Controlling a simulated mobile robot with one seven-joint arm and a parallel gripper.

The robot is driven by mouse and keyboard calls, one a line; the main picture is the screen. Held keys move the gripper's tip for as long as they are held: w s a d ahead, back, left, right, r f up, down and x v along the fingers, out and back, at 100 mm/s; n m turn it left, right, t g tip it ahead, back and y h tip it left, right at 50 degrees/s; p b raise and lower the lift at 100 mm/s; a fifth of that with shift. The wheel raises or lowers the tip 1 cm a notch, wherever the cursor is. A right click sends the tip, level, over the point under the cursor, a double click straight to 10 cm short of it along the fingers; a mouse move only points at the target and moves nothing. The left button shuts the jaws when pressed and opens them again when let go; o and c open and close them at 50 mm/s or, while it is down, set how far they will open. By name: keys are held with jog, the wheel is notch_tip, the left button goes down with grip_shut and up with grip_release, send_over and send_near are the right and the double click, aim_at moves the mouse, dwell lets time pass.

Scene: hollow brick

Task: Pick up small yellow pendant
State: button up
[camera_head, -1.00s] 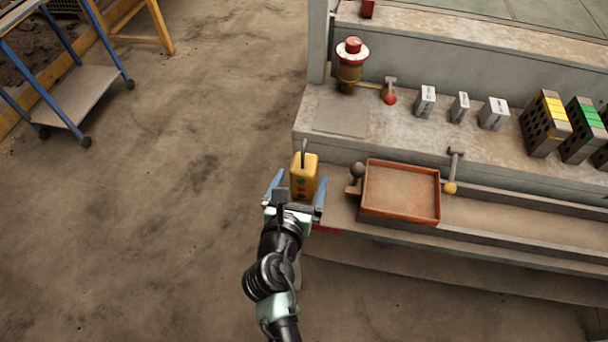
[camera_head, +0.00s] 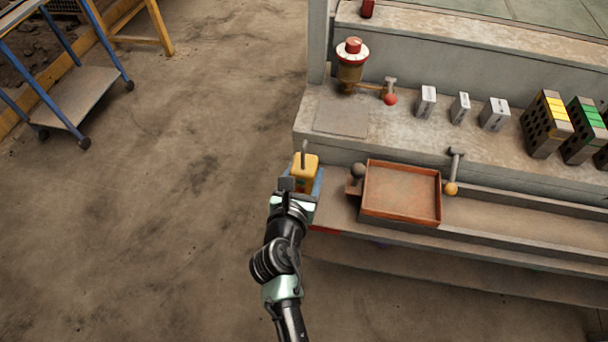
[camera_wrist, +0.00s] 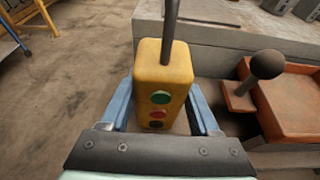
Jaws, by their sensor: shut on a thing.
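The small yellow pendant (camera_head: 305,170) is a yellow box with a dark rod or cable rising from its top. It stands upright at the left end of the lower ledge. In the wrist view the pendant (camera_wrist: 163,72) shows green, red and black buttons facing me. My gripper (camera_head: 303,184) is shut on the pendant, with one blue finger on each side of it. The fingers also show in the wrist view (camera_wrist: 160,112). The pendant's lower part is partly hidden behind my gripper in the head view.
An orange-brown tray (camera_head: 400,192) and a black ball-topped lever (camera_head: 357,172) stand close on the right. A red-and-white button post (camera_head: 350,65), a red-knobbed lever (camera_head: 390,92) and several small grey blocks are on the upper ledge. Open floor (camera_head: 180,200) lies left.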

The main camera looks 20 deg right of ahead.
grip_shut()
